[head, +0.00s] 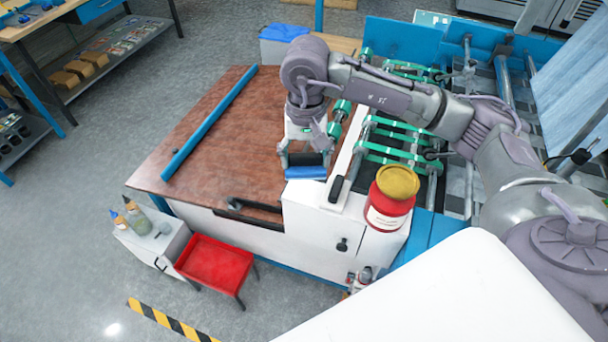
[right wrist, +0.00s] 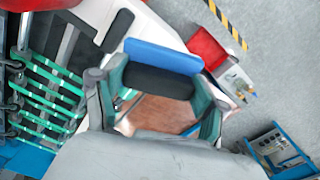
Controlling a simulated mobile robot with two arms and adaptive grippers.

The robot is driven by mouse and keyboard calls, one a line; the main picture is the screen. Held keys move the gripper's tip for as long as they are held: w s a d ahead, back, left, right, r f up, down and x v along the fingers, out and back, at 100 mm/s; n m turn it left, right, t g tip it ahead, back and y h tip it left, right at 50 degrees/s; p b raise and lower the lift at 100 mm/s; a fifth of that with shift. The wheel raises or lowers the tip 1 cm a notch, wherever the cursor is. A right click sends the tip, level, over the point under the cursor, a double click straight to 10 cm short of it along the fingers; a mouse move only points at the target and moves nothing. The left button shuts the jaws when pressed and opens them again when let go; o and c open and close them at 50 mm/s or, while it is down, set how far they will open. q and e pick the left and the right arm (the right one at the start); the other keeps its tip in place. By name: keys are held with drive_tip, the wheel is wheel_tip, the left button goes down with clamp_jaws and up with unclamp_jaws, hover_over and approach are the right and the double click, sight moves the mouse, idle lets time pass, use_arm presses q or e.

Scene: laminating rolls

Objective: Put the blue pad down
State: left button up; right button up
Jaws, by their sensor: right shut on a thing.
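The blue pad (head: 306,173) is a small blue block with a black part along it, over the near right part of the brown table top (head: 215,130). My right gripper (head: 305,159) points down and is shut on the blue pad. In the right wrist view the blue pad (right wrist: 163,56) and its black part show at the fingers of the right gripper (right wrist: 160,82). Whether the pad touches the surface below, I cannot tell. My left gripper is not in view.
A red pot with a yellow lid (head: 391,197) stands on the white machine housing, right of the pad. Green rollers (head: 395,135) lie behind. A long blue bar (head: 210,122) lies along the table's left side. The table's middle is clear. A red tray (head: 213,262) stands in front.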

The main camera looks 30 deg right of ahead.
wheel_tip(320, 180, down, 3)
drive_tip(key=shift+s+r+p, duration=0.1)
drive_tip(key=shift+s+p, duration=0.05)
drive_tip(key=shift+p, duration=0.2)
drive_tip(key=f+p, duration=0.1)
drive_tip(key=f, duration=0.2)
drive_tip(key=shift+w+f, duration=0.1)
drive_tip(key=shift+w, duration=0.1)
drive_tip(key=shift+f, duration=0.25)
drive_tip(key=shift+s, duration=0.1)
drive_tip(key=shift+f, duration=0.2)
drive_tip(key=o, duration=1)
drive_tip(key=shift+r, duration=0.1)
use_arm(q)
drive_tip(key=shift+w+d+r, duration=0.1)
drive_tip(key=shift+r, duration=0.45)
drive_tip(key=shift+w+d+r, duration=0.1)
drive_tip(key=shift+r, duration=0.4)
